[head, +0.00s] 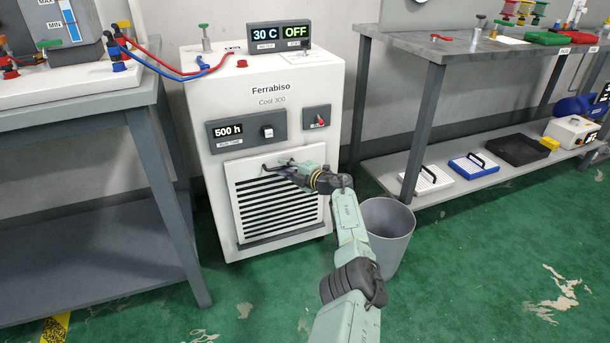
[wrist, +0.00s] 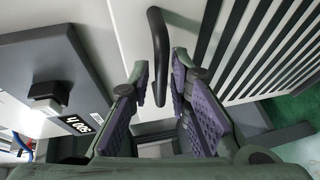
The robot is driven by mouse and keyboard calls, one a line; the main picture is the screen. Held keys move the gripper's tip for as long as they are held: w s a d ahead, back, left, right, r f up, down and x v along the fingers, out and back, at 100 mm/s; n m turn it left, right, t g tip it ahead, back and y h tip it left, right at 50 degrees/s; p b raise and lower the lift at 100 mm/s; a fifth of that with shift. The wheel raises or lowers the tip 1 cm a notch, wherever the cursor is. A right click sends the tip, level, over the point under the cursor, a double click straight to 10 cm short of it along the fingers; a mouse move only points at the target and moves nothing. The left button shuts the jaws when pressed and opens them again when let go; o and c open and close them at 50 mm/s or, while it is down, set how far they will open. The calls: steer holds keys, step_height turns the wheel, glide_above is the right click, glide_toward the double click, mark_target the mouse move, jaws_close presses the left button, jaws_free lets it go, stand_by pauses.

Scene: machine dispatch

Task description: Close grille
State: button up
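The grille (head: 275,219) is a white panel with dark horizontal slats, low on the front of the white Ferrabiso Cool 300 unit (head: 268,106). I cannot tell whether it sits flush with the unit. In the wrist view the grille (wrist: 258,45) fills the upper right, with its black bar handle (wrist: 158,40) at upper middle. My gripper (head: 287,169) is at the grille's upper edge and hides part of it. In the wrist view my gripper (wrist: 162,78) is open, with the handle's end between its purple-padded fingers. Gaps show on both sides of the handle.
A grey bin (head: 387,232) stands right of the unit, close to my arm. A bench (head: 75,92) is at left, and shelving (head: 455,45) at right. Red and blue hoses (head: 165,70) run to the unit's top. Green floor is free in front.

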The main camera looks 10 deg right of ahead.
steer(key=v, duration=1)
steer(key=shift+s+d, duration=0.2)
